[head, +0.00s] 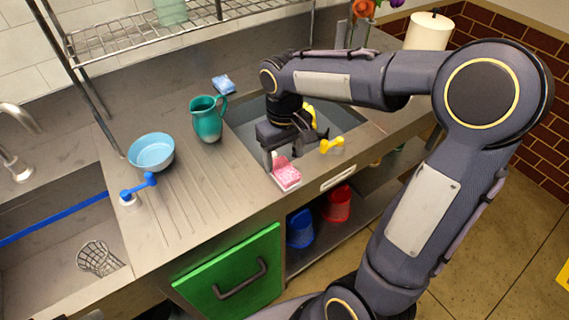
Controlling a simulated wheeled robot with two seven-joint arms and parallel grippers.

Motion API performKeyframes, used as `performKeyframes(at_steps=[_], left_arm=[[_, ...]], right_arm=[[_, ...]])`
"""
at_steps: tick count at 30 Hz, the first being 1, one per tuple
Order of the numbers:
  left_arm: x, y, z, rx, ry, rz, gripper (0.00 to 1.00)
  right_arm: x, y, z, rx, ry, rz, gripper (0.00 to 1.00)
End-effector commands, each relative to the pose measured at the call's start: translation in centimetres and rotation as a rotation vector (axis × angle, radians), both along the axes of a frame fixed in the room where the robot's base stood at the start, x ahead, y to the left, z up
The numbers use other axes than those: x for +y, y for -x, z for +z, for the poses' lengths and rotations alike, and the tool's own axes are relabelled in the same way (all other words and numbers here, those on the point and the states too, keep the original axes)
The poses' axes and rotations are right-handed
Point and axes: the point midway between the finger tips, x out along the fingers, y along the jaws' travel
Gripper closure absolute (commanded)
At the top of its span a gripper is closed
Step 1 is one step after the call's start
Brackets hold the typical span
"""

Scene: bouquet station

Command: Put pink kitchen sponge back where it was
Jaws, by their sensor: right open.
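The pink kitchen sponge (287,178), with a whitish underside, is at the front edge of the counter, by the front left corner of the grey sunken basin (345,118). My right gripper (296,150) is open, just above and behind the sponge. One finger comes down close to the sponge's back end; I cannot tell whether they touch. My left gripper is not in view.
A teal pitcher (207,119), a light blue bowl (152,151) and a blue sponge (223,84) are on the counter. Yellow items (332,146) lie near the basin's front edge.

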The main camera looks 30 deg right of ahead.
Motion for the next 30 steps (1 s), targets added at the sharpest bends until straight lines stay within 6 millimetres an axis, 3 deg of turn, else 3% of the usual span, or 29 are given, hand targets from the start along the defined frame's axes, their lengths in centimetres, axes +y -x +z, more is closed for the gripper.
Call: performKeyframes(at_steps=[6, 14, 17, 20, 24, 30], left_arm=[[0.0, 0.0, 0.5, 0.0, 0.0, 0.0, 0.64], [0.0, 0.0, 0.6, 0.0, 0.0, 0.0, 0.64], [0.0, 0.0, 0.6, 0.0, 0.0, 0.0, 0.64], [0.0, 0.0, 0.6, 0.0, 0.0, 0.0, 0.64], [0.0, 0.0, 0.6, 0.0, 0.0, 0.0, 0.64], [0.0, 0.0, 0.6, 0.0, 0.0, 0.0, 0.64]], right_arm=[[0.0, 0.0, 4.6, -0.004, 0.0, 0.003, 0.33], [0.0, 0.6, 6.9, -0.011, -0.01, -0.002, 0.33], [-0.1, 2.7, 7.3, -0.055, -0.046, -0.019, 0.33], [0.2, 6.4, 7.1, -0.131, -0.114, -0.049, 0.33], [1.4, 11.5, 5.8, -0.263, -0.228, -0.112, 0.33], [3.4, 15.9, 3.4, -0.412, -0.348, -0.193, 0.33]])
